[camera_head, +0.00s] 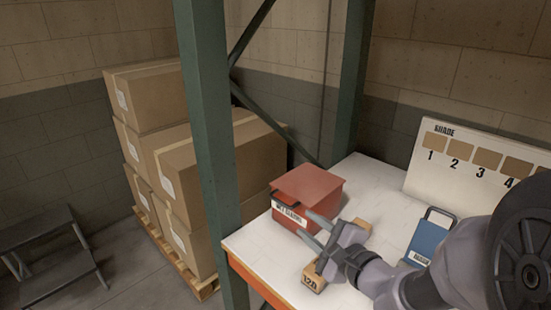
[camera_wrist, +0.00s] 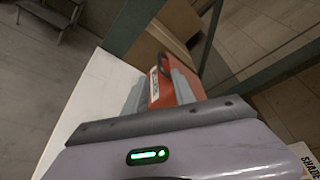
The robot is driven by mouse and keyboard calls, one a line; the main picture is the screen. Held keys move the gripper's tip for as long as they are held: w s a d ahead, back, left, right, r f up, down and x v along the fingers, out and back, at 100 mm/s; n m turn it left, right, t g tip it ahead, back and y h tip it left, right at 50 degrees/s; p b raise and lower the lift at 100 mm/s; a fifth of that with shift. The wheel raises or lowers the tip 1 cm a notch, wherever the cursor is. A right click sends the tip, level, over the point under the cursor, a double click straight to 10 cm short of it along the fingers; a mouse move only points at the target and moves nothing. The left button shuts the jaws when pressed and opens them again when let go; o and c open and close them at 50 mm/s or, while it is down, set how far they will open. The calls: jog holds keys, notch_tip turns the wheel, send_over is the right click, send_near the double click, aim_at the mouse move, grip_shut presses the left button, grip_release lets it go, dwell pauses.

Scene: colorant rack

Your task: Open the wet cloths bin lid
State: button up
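The red wet cloths bin (camera_head: 290,222) stands at the left rear of the white shelf, with a white label on its front. Its red lid (camera_head: 309,181) lies over the top and looks down; I cannot tell whether it is slightly raised.
A tan block marked 120 (camera_head: 313,279) lies near the shelf's front edge, below my gripper. Another tan block (camera_head: 362,227) is partly behind it. A blue container (camera_head: 430,239) and a shade board (camera_head: 480,160) are at right. A green post (camera_head: 208,130) rises left of the bin.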

aim_at(281, 204)
jog(key=x, duration=1)
jog(key=b+x, duration=0.1)
jog(key=x, duration=0.4)
jog(key=shift+f, duration=0.3)
jog(key=shift+w, duration=0.25)
grip_shut()
jog(key=shift+s, duration=0.1)
